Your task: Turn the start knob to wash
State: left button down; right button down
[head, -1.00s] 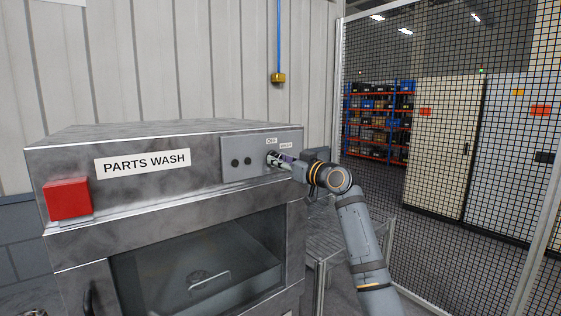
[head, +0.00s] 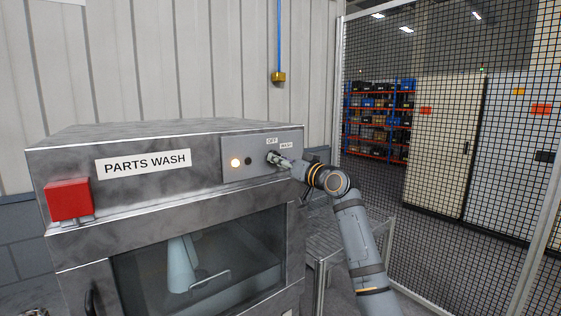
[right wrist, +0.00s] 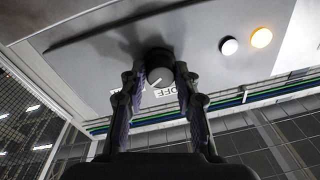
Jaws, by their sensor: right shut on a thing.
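The start knob (right wrist: 158,75) sits between the fingers of my right gripper (right wrist: 160,72) in the right wrist view, and the gripper is shut on it. The knob's white pointer line is turned to one side of the OFF label (right wrist: 172,90). In the head view my right gripper (head: 282,161) reaches the panel (head: 228,172) from the right and largely hides the knob. The WASH label (head: 286,146) shows just above the gripper. My left gripper is not in view.
The parts washer (head: 130,133) has a red box (head: 67,199) at its left front corner and a door window (head: 240,248). A pale blue cone-like shape (head: 181,265) shows behind the glass. A mesh fence (head: 450,100) stands to the right.

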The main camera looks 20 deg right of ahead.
jog(key=c, duration=1)
grip_release()
jog(key=v, duration=1.2)
